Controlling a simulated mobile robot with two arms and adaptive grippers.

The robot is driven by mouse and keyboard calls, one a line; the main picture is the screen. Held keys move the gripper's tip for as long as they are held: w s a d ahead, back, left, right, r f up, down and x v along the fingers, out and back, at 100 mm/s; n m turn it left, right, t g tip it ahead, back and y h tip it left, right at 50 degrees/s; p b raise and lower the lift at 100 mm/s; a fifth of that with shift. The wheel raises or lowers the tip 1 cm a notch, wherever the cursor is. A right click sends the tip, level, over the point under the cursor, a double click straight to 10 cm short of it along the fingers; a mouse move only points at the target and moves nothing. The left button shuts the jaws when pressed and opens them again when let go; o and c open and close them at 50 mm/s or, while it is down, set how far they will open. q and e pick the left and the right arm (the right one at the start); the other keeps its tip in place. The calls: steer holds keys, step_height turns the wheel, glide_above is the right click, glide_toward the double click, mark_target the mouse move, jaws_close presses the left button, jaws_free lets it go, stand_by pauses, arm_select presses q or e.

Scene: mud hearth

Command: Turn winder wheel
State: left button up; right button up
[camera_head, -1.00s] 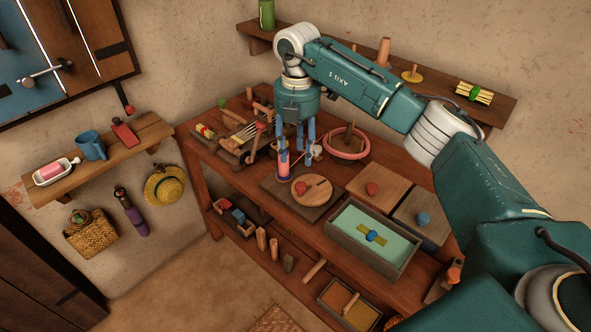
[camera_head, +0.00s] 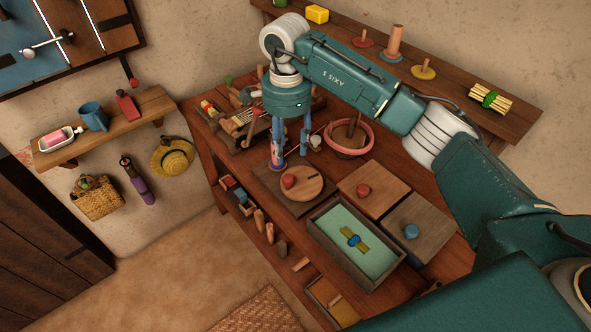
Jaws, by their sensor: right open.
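The winder wheel appears to be the round wooden disc (camera_head: 306,192) with a red knob (camera_head: 288,181), lying on a dark board (camera_head: 267,174) on the bench. My right gripper (camera_head: 291,160) points down, with its two blue fingers apart, just behind the disc in the picture. Its left finger is close to the knob and overlaps a pink and purple cylinder (camera_head: 277,162) at the board's back edge. I cannot tell whether that finger touches it. Nothing shows clearly held between the fingers. My left gripper is out of view.
A pink ring (camera_head: 368,135) around a post stands behind right. Wooden boxes with a red knob (camera_head: 363,191) and a blue knob (camera_head: 411,231) are at the right. A green-lined tray (camera_head: 335,260) lies in front.

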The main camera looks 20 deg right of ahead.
mark_target(288, 177)
steer(key=f+p, duration=0.1)
steer(key=f, duration=0.4)
steer(key=f+p, duration=0.2)
steer(key=f, duration=0.2)
steer(key=shift+a+f, duration=0.2)
steer(key=shift+f, duration=0.6)
steer(key=shift+c, duration=0.3)
jaws_close()
